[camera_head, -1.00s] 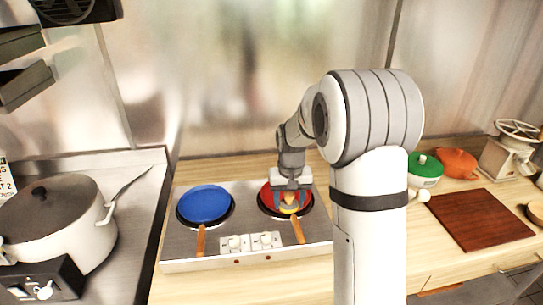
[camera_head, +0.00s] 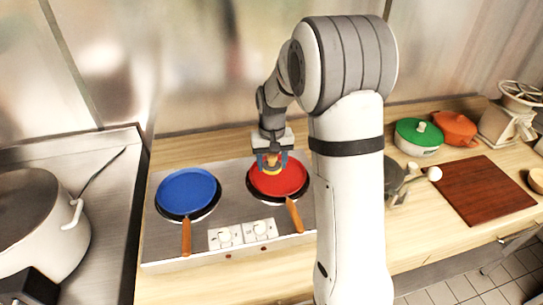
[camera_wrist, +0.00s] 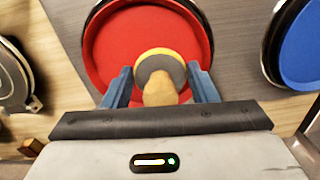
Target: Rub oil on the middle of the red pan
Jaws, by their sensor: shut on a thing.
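The red pan (camera_head: 285,184) sits on the right burner of the cooktop, its orange-brown handle toward the front. It also shows in the wrist view (camera_wrist: 112,45). My gripper (camera_head: 272,153) is shut on an oil applicator (camera_wrist: 160,88) with a wooden knob, a grey disc and a yellow pad. The blue fingers (camera_wrist: 162,78) flank it in the wrist view. The applicator (camera_head: 271,163) appears over the back part of the red pan in the head view. Whether its pad touches the pan surface I cannot tell. The pan's middle looks plain red.
A blue pan (camera_head: 187,191) sits on the left burner of the cooktop (camera_head: 160,240). A big pot (camera_head: 45,215) stands at the left. A green-lidded pot (camera_head: 418,137), an orange pot (camera_head: 455,128), a brown board (camera_head: 482,190) and a grey pan (camera_head: 393,178) are at the right.

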